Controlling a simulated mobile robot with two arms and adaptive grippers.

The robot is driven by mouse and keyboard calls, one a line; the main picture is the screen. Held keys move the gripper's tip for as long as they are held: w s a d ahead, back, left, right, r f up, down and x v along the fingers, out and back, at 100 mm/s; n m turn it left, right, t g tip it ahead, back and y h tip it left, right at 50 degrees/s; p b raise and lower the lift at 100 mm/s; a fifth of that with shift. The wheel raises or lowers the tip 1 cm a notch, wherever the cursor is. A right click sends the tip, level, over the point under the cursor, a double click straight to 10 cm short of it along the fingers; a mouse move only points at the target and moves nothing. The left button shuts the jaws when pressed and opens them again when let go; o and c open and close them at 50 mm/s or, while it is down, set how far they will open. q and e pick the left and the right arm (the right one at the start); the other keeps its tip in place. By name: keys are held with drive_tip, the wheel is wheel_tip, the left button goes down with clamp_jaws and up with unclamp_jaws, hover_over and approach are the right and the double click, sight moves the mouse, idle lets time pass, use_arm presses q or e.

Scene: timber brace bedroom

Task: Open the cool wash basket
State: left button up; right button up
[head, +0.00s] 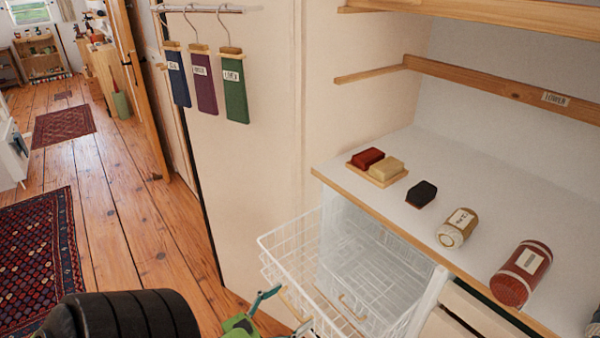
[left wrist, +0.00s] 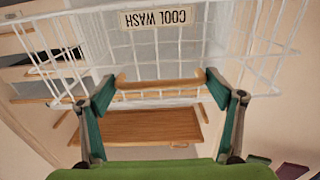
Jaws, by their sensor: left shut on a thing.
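The cool wash basket (head: 300,262) is a white wire basket jutting out past the front of the white counter in the head view. In the left wrist view, its label (left wrist: 157,17) reads "COOL WASH" upside down on the wire front (left wrist: 190,48). A wooden handle (left wrist: 160,82) on the basket's front lies between the fingers of my left gripper (left wrist: 160,90). That gripper, green with teal fingers, also shows at the basket's front in the head view (head: 288,308), shut on the handle. My right gripper is not in view.
On the counter (head: 420,160) lie a wooden tray with red and tan blocks (head: 380,166), a dark block (head: 421,194), a tan jar (head: 457,228) and a red jar (head: 522,272). Hanging tags (head: 205,85) are on the wall.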

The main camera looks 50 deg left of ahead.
use_arm(q)
drive_tip(key=shift+s, duration=0.1)
drive_tip(key=o, duration=1.6)
drive_tip(key=shift+c, duration=0.2)
drive_tip(key=s+a, duration=0.1)
drive_tip(key=s, duration=1.1)
